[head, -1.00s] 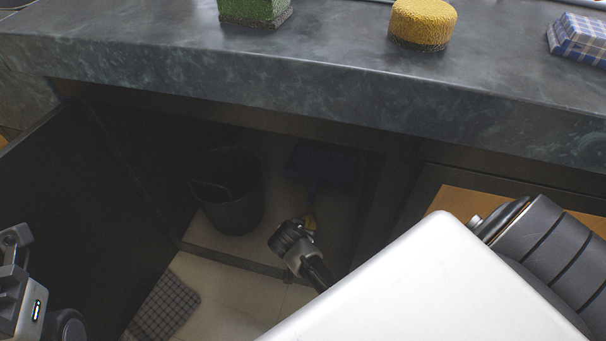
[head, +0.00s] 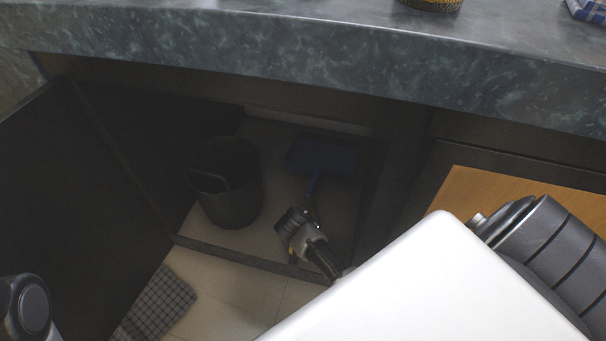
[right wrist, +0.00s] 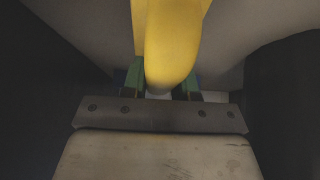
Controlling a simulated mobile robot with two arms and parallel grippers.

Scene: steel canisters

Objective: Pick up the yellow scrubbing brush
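The yellow scrubbing brush (right wrist: 172,45) shows close up in the right wrist view, its rounded end pointing toward the wrist. My right gripper (right wrist: 164,84) has a green-padded finger on each side of it. I cannot tell whether the pads press on it. In the head view my right gripper (head: 288,220) is low inside the open cabinet, near the dark bin and the blue dustpan. The brush is mostly hidden there by the gripper. My left gripper is out of view; only a round part of my left arm shows at the lower left.
A dark bin (head: 226,190) stands left of the gripper, and a blue dustpan (head: 322,158) lies behind it. The open cabinet door (head: 70,200) is at the left. The stone countertop (head: 250,45) overhangs above. A checked cloth (head: 158,305) lies on the floor.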

